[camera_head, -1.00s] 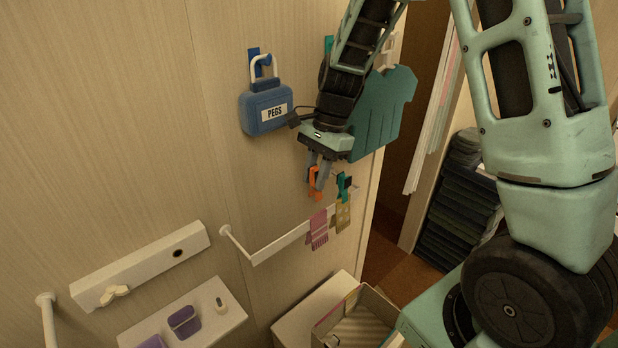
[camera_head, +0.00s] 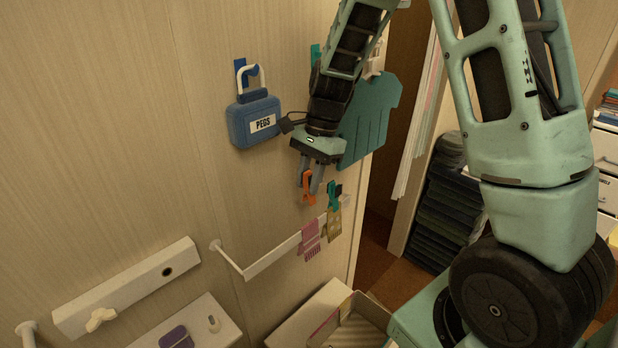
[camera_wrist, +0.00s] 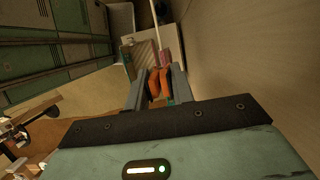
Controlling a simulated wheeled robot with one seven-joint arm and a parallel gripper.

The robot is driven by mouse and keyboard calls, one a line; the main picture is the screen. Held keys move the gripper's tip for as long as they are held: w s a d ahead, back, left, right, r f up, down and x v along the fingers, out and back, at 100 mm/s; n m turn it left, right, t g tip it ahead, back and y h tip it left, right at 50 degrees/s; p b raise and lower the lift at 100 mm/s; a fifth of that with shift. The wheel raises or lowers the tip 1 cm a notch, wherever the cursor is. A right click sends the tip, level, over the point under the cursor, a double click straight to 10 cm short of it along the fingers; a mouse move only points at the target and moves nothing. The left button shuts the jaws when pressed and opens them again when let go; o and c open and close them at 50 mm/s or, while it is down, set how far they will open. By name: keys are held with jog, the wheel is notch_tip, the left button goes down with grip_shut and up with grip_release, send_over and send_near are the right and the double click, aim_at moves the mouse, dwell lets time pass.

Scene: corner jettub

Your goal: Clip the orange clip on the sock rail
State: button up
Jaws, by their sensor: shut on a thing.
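My gripper (camera_head: 310,180) is shut on the orange clip (camera_head: 307,189), which points down above the rail. The orange clip also shows between the fingers in the wrist view (camera_wrist: 159,84). The white sock rail (camera_head: 272,257) is fixed to the wall below the gripper. A pink sock (camera_head: 310,240) hangs on the rail, and a tan sock (camera_head: 332,226) hangs to its right under a teal clip (camera_head: 334,196). The orange clip is above the rail and looks apart from it, just left of the teal clip.
A white bar (camera_head: 130,287) and a shelf with a purple box (camera_head: 176,337) are lower left. An open box (camera_head: 352,326) stands below the rail.

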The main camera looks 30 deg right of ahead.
jog(key=shift+f+b, duration=2.6)
jog(key=shift+f, duration=1.3)
jog(key=o, duration=0.9)
jog(key=shift+o, duration=0.2)
jog(key=shift+r, duration=0.1)
jog(key=b+v, duration=0.4)
jog(key=v, duration=1.3)
jog(key=shift+r, duration=0.1)
